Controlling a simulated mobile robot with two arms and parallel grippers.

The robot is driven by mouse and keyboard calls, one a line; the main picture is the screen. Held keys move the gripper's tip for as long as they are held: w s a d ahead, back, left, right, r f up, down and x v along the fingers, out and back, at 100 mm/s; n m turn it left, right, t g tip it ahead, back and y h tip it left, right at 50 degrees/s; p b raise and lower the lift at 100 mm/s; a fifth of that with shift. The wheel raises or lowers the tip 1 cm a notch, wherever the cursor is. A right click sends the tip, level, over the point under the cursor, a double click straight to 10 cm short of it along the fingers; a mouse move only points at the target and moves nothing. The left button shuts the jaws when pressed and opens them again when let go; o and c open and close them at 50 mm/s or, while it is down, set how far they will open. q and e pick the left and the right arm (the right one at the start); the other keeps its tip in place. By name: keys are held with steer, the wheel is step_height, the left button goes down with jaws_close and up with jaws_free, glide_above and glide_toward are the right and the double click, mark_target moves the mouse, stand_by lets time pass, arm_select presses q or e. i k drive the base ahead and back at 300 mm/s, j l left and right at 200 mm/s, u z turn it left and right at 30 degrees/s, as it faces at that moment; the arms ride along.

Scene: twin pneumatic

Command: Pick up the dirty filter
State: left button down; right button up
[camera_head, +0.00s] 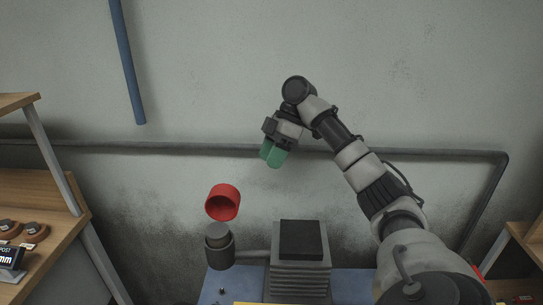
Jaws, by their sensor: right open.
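A grey cylinder (218,231), which looks like the dirty filter, sits upright in a dark round housing (220,254) near the left of the blue table. My right gripper (272,155), with green fingertips, is above and to the right of it, apart from it and pointing down. It is open and holds nothing that I can see. A red hollow cup (223,203) is tilted just above the grey cylinder in the picture; what supports it I cannot tell. My left gripper is out of view.
A ribbed grey block with a dark top (301,240) stands right of the housing. A wooden shelf (45,235) with small items is at the left. A grey pipe (80,146) runs along the wall behind. A yellow thing (280,303) shows at the bottom edge.

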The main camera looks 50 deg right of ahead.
mark_target(218, 236)
steer(key=k+j, duration=0.35)
steer(key=j, duration=0.15)
steer(key=k+j, duration=0.35)
steer(key=j, duration=0.2)
steer(key=k+j, duration=0.4)
steer(key=j, duration=0.1)
